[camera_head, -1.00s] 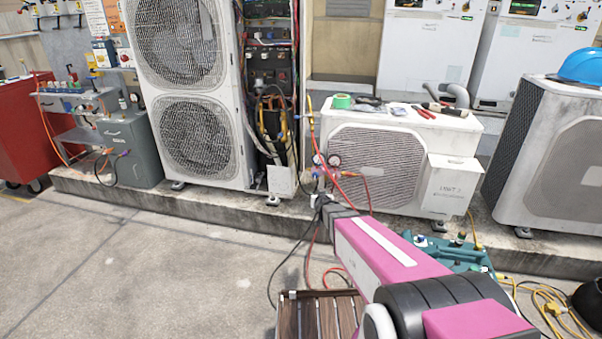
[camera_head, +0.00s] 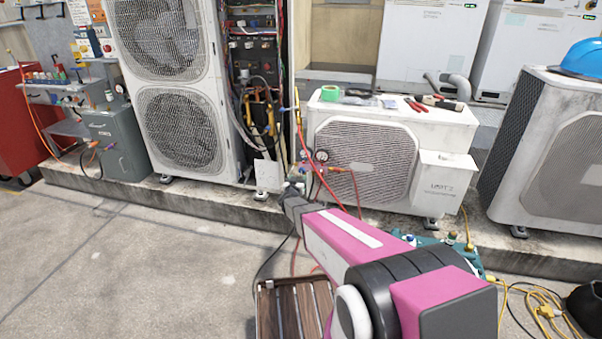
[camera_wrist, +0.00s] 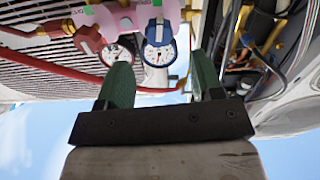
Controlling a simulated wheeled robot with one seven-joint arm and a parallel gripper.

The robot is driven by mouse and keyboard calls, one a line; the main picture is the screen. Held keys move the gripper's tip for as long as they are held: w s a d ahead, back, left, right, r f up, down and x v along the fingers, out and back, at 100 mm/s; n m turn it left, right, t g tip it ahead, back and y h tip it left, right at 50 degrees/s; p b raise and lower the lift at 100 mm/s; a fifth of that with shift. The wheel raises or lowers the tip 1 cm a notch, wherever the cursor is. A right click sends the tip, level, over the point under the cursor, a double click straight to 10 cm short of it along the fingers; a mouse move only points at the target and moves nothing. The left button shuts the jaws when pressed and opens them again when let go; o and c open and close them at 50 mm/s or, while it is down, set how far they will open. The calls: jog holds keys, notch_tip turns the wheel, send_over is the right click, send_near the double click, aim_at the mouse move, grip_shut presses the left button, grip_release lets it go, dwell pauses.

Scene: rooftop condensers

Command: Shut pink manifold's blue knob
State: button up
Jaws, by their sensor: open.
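The pink manifold (camera_wrist: 128,14) shows at the top of the wrist view, which looks upside down. It carries a red-rimmed gauge (camera_wrist: 115,50) and a blue-rimmed gauge (camera_wrist: 159,51). The fingers look short of the manifold. In the head view my gripper's tip is small and dark, just below the manifold.
Red hoses (camera_wrist: 60,68) run from the manifold in front of the condenser (camera_head: 440,125). The tall unit's open wiring bay (camera_head: 255,90) is just left of the manifold. A slatted wooden top (camera_head: 290,310) stands below my arm. Open floor (camera_head: 140,270) lies to the left.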

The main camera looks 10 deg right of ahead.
aim_at(301, 171)
jog(key=x, duration=0.7)
jog(key=c, duration=0.9)
